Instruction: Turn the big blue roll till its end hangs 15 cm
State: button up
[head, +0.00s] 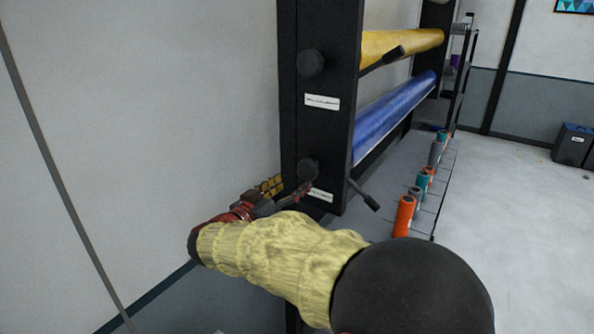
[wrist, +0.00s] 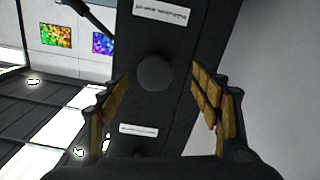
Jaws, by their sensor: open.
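The blue roll (head: 395,115) lies along the black rack, below a yellow roll (head: 400,44). No hanging end of it shows from here. A round dark knob (head: 307,169) is on the rack's end post near the blue roll's level. My gripper (head: 293,188) is at this knob, at the post's left face. In the wrist view a round knob (wrist: 152,71) sits between the spread fingers of my gripper (wrist: 161,82), with a gap visible on both sides. The gold-padded fingers are open and hold nothing. Whether the fingertips reach around the knob's depth, I cannot tell.
A second knob (head: 310,64) is higher on the end post (head: 322,135). Black levers (head: 382,59) (head: 366,195) stick out to the right of the post. Several small orange, teal and grey rolls (head: 404,216) stand on the low shelf. A plain wall (head: 150,110) is at left.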

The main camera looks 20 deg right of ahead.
aim_at(304, 173)
jog(key=m, duration=0.1)
jog(key=r+m, duration=0.1)
jog(key=shift+d+m, duration=0.3)
jog(key=shift+m, duration=0.1)
jog(key=p+x, duration=0.1)
jog(key=x, duration=0.6)
jog(key=shift+w+d+r+p, duration=0.1)
jog(key=shift+d+r+p, duration=0.05)
jog(key=shift+d+p, duration=0.15)
jog(key=shift+c, duration=1.1)
jog(key=c, duration=0.9)
